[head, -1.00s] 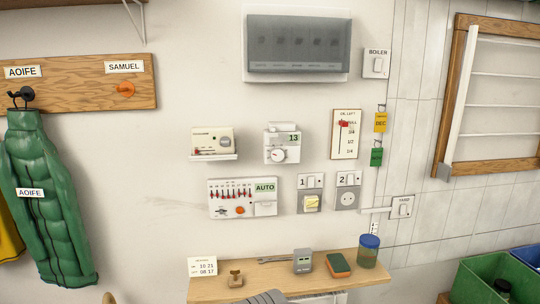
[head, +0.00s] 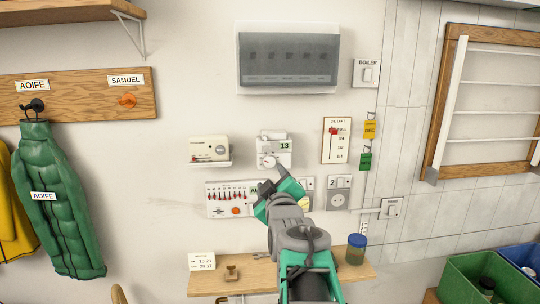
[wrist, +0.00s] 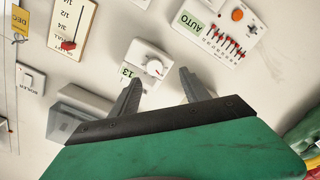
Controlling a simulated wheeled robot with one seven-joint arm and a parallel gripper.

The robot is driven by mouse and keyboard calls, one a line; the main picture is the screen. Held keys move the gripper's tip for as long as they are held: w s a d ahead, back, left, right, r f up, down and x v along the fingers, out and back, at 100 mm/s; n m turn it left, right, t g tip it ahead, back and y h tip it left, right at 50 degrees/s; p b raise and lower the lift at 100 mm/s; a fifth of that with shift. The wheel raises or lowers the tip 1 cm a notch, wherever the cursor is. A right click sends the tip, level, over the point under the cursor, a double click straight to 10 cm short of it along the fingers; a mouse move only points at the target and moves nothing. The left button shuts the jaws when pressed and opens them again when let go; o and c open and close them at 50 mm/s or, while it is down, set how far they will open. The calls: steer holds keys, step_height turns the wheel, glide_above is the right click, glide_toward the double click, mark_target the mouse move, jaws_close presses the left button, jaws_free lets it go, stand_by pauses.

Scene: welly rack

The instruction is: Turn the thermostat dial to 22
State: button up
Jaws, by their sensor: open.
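The thermostat is a white wall box (head: 274,150) with a small green display reading 13. Its round white dial (head: 268,161) sits on the front, below the display's level. In the wrist view the thermostat (wrist: 143,57) appears turned, with the dial (wrist: 154,67) seen between and beyond my fingertips. My gripper (head: 273,188) is open and empty, just below the dial in the head view. In the wrist view the two dark fingers of my gripper (wrist: 160,78) are spread apart, and I see no contact with the dial.
A cream control box on a small ledge (head: 209,149) is left of the thermostat. A slider panel (head: 228,199) is below, partly hidden by my arm. An oil gauge board (head: 337,140) is to the right, and a grey-fronted cabinet (head: 287,58) above. A wooden shelf (head: 212,284) is below.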

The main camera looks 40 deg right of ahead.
mark_target(270, 163)
steer(key=p+x, duration=0.1)
steer(key=x, duration=0.1)
steer(key=p+x, duration=0.1)
steer(key=x, duration=0.2)
steer(key=r+x, duration=0.1)
steer(key=x, duration=0.2)
steer(key=shift+s+d+p, duration=0.2)
steer(key=shift+d+p, duration=0.05)
steer(key=shift+p, duration=0.15)
steer(key=shift+c, duration=0.3)
jaws_close()
